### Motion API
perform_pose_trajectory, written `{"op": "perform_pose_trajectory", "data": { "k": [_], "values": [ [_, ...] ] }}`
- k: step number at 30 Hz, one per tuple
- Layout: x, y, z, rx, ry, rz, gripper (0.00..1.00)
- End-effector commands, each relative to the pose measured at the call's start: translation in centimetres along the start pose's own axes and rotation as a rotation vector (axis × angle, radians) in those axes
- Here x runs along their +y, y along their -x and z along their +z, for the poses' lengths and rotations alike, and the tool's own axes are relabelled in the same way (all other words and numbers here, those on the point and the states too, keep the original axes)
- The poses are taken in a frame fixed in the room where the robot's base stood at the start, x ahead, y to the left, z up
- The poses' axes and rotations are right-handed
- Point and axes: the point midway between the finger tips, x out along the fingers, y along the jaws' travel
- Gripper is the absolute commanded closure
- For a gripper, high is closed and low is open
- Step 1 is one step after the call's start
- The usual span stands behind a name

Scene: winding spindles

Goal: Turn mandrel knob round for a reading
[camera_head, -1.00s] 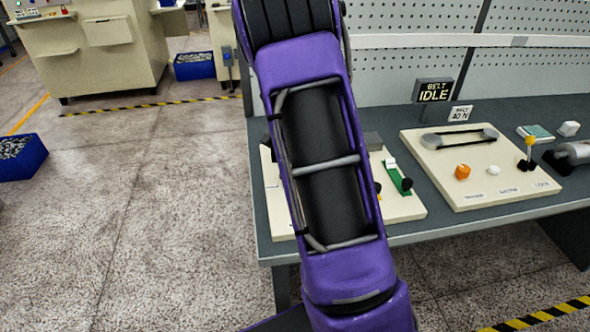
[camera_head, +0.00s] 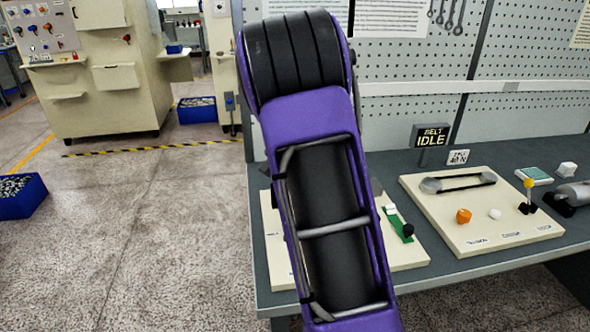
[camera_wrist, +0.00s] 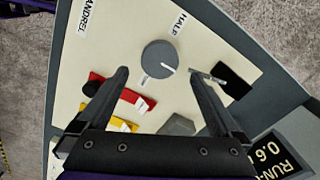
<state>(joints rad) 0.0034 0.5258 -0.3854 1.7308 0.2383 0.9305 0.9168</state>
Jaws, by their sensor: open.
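In the wrist view a round grey knob (camera_wrist: 160,57) with a white pointer line sits on a cream board (camera_wrist: 118,45). One label beside it appears to read "HALE" or "HALF"; a "MANDREL" label (camera_wrist: 84,16) is at the board's upper left. My gripper (camera_wrist: 158,73) is open and empty, its two dark fingertips on either side of the knob in the picture. I cannot tell their height above the board. In the head view my purple arm hides the knob and most of this board (camera_head: 281,262).
Red (camera_wrist: 120,95) and yellow (camera_wrist: 112,122) pieces and a grey block (camera_wrist: 177,125) lie near my fingers. A black display (camera_wrist: 282,158) stands at lower right. In the head view, a green lever piece (camera_head: 398,224), a second board (camera_head: 430,205) and a "BELT IDLE" sign (camera_head: 431,135) are to the right.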

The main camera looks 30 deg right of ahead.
Motion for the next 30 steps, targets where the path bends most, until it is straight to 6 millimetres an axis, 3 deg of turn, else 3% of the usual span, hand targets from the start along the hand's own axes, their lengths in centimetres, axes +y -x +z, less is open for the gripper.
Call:
{"op": "perform_pose_trajectory", "data": {
  "k": [1, 9, 15, 21, 30],
  "values": [
    [-0.1, 1.5, 0.0, 0.002, 0.001, -0.006, 0.0],
    [-0.1, 8.0, 0.0, 0.003, 0.002, -0.005, 0.0],
    [-0.1, 11.2, 0.0, 0.002, 0.001, -0.003, 0.0],
    [0.0, 12.4, 0.0, 0.001, 0.0, 0.0, 0.0],
    [0.0, 12.5, 0.0, 0.001, 0.0, 0.0, 0.0]
  ]
}}
